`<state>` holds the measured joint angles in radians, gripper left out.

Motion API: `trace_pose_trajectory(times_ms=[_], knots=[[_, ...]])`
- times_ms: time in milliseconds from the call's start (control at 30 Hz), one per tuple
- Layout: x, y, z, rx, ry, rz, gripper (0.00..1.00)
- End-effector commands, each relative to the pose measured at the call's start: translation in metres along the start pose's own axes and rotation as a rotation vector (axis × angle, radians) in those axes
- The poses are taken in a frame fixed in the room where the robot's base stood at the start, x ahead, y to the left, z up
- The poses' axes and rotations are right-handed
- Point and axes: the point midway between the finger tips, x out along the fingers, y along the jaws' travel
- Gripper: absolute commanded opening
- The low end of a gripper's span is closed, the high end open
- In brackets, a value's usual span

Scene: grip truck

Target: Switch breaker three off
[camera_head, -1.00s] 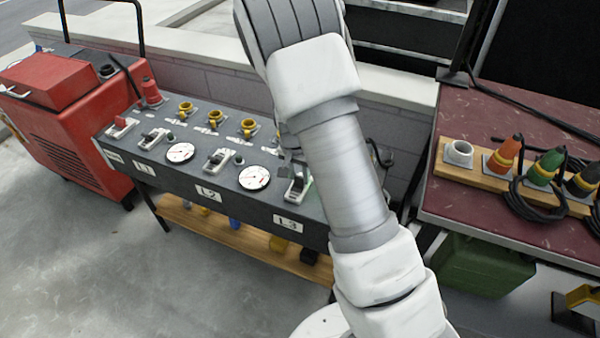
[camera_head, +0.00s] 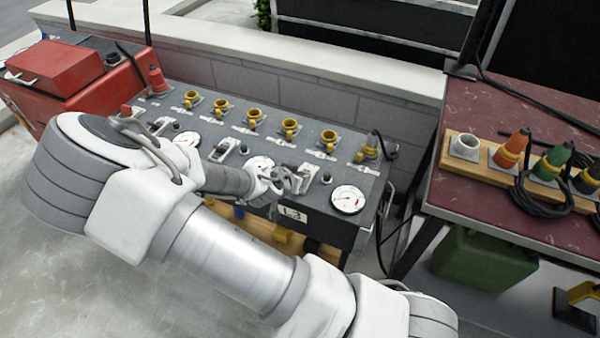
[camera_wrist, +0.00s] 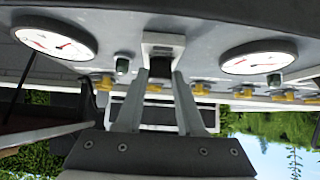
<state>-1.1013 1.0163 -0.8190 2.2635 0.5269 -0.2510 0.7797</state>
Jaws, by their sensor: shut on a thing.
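The breaker panel (camera_head: 318,215) is a long grey box with a sloped top. Breaker three (camera_head: 306,172) is a pale-framed switch above the L3 label (camera_head: 293,214); in the wrist view its white frame (camera_wrist: 163,40) is at top centre, upside down. My gripper (camera_head: 289,182) is at breaker three, and its two fingers (camera_wrist: 158,84) flank the dark lever in the wrist view, shut on it. The lever's position is mostly hidden by the fingers. Breaker two (camera_head: 224,150) and breaker one (camera_head: 160,126) are to the left, apart from my gripper.
Round gauges (camera_head: 348,199) and small dark knobs (camera_head: 326,177) sit beside the breakers. Yellow sockets (camera_head: 289,127) line the back of the panel. A red machine (camera_head: 60,80) stands left. A maroon table (camera_head: 450,201) with coloured plugs and cables stands right.

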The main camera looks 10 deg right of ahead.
Motion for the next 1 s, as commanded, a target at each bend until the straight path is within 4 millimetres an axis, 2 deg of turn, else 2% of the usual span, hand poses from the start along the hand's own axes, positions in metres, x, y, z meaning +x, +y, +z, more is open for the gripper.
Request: trace_pose_trajectory(times_ms=[400, 933, 967, 1000], knots=[[-0.0012, -0.001, 0.0082, -0.001, 0.147, -0.002, 0.0], [-0.0011, -0.0005, 0.0092, 0.0, 0.161, 0.0, 0.0], [-0.0011, -0.0005, 0.0092, 0.0, 0.161, 0.0, 0.43], [-0.0011, -0.0004, 0.0093, 0.0, 0.161, 0.0, 0.5]])
